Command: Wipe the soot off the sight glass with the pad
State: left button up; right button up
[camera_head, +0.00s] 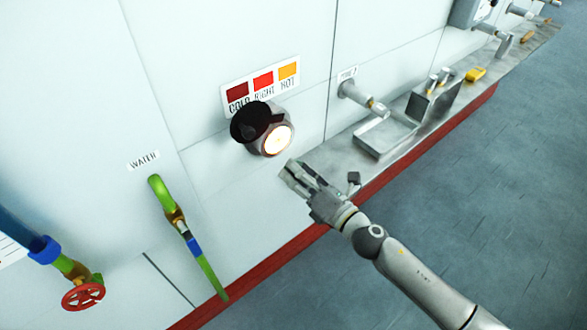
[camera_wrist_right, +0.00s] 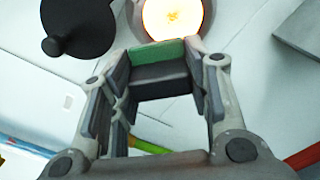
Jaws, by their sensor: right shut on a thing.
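The sight glass (camera_head: 278,140) is a round, brightly glowing window in a grey housing on the white wall. A round black cover (camera_head: 250,122) is swung aside to its left; it also shows in the wrist view (camera_wrist_right: 80,25). The glass appears at the top of the wrist view (camera_wrist_right: 172,14); I cannot make out soot on it. My right gripper (camera_head: 291,174) is just below and right of the glass, apart from it. It is shut on the pad (camera_wrist_right: 160,72), a dark grey block with a green face toward the glass. My left gripper is out of view.
A COLD/RIGHT/HOT colour plate (camera_head: 262,84) is above the glass. A green water pipe (camera_head: 190,240) and a red handwheel (camera_head: 83,295) are at lower left. A metal tray (camera_head: 385,138) and a yellow object (camera_head: 475,74) lie along the ledge to the right.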

aim_at(288, 134)
jog(key=shift+w, duration=0.1)
dwell(0.5)
jog(key=shift+x, duration=3.55)
jog(key=shift+b+x, duration=0.35)
jog(key=shift+x, duration=0.55)
jog(key=shift+w+d+b, duration=0.2)
jog(key=shift+w+d, duration=0.25)
jog(key=shift+d, duration=0.25)
jog(key=shift+w+d+b, duration=0.15)
jog(key=shift+w+d, duration=0.35)
jog(key=shift+d, duration=0.2)
jog(key=shift+w+d+b, duration=0.55)
jog(key=shift+w+d, duration=0.6)
jog(key=shift+d, duration=0.15)
jog(key=shift+r, duration=0.1)
jog(key=shift+s+a, duration=0.1)
